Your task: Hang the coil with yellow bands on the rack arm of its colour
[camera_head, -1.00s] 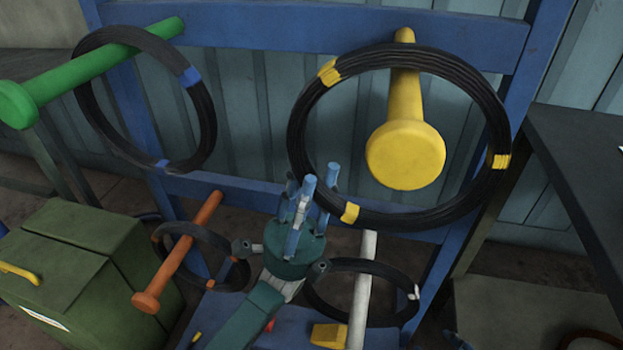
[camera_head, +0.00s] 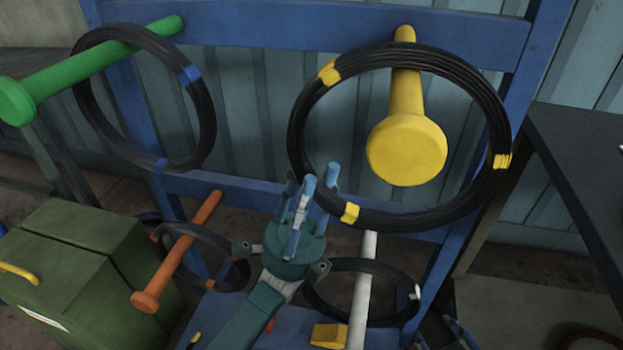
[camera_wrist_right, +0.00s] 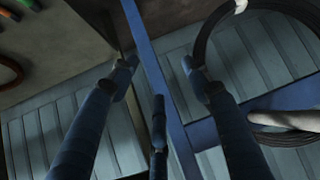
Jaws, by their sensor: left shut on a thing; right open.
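The black coil with yellow bands (camera_head: 297,130) is in the head view at the right, upright and facing me. The yellow rack arm (camera_head: 405,90) passes through its ring, and the coil's top crosses over the arm behind the round end knob. My left gripper (camera_head: 312,187) is shut on the coil's lower left rim, beside a yellow band. The fingers hide part of the rim. I cannot tell whether the coil's weight rests on the arm. My right gripper (camera_wrist_right: 158,68) is open and empty in the wrist view; its fingertips show at the head view's bottom edge.
A blue-banded coil (camera_head: 205,115) hangs on the green arm (camera_head: 90,65). Lower, an orange arm (camera_head: 180,245) and a white arm (camera_head: 362,285) carry smaller coils. A green box (camera_head: 80,260) stands at left. A dark table (camera_head: 580,160) is at right.

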